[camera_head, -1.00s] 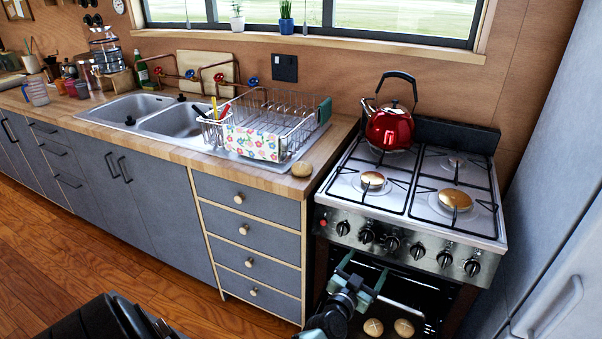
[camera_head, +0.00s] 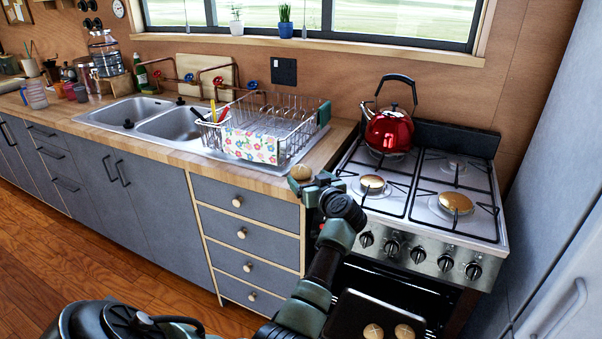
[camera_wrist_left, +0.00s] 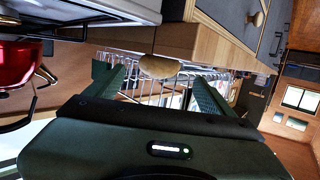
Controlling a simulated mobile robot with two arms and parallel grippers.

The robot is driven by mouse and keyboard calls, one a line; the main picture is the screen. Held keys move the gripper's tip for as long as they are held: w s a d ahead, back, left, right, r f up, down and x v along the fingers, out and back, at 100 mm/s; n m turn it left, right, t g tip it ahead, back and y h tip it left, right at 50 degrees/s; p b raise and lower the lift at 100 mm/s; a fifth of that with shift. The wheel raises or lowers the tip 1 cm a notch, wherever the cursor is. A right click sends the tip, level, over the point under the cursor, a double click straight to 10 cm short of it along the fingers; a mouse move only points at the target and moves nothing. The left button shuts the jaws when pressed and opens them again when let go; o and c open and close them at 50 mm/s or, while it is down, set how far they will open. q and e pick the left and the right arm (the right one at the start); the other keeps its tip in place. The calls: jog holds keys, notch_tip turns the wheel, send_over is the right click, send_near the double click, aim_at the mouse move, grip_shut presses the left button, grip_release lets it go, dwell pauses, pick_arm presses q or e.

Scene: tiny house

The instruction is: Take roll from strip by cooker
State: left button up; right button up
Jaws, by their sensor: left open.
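A round tan roll (camera_head: 300,172) sits on the narrow wooden counter strip (camera_head: 325,152) just left of the cooker (camera_head: 430,200). My left gripper (camera_head: 313,184) is at the strip's front edge, right by the roll, and partly hides it from the head camera. In the left wrist view the roll (camera_wrist_left: 160,66) appears between the two open fingers, near their tips. I cannot tell whether either finger touches it. Nothing is held. My right gripper is not in view.
A dish rack (camera_head: 270,125) with a flowered cloth stands left of the roll. A red kettle (camera_head: 389,132) is on the cooker's back burner. Below, a dark tray (camera_head: 347,318) in the open oven holds two rolls (camera_head: 373,331). Drawers (camera_head: 250,235) lie under the counter.

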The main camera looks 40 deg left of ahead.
aim_at(303, 171)
pick_arm(q)
jog(key=x, duration=0.5)
jog(key=shift+w+r+b, duration=0.1)
jog(key=shift+r+b, duration=0.1)
jog(key=shift+b, duration=0.1)
jog(key=c, duration=1.4)
jog(key=shift+r, duration=0.15)
